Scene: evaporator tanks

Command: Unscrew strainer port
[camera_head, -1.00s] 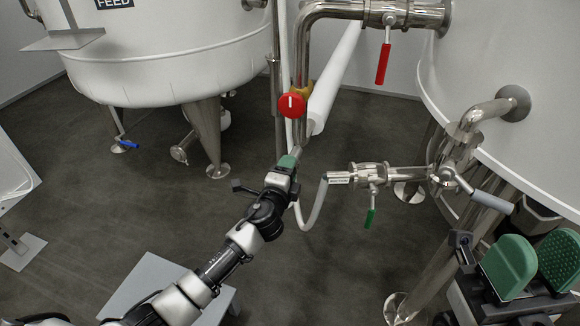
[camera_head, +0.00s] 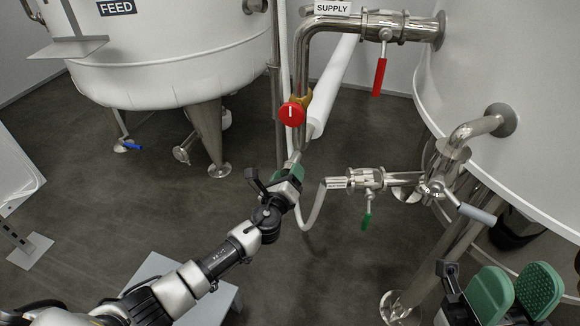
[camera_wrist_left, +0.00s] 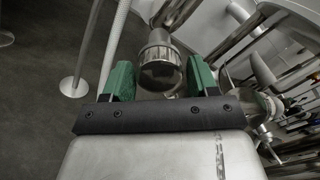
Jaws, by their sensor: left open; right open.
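The strainer port shows in the left wrist view as a round metal cap (camera_wrist_left: 160,70) on the end of a pipe. In the head view its metal branch (camera_head: 294,158) slopes down from the vertical pipe below a red knob, and my left gripper mostly hides its end. My left gripper (camera_head: 288,174) is open, and its green fingers (camera_wrist_left: 160,82) lie on either side of the cap in the wrist view. I cannot tell whether they touch it. My right gripper (camera_head: 514,290) is open and empty at the lower right, with its green pads apart.
The red knob (camera_head: 291,114) sits on the pipe above the port. A green-handled valve (camera_head: 366,200) and hose (camera_head: 314,212) are close on the right. A white feed tank (camera_head: 170,70) stands at left, another tank (camera_head: 500,110) at right. Floor between is clear.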

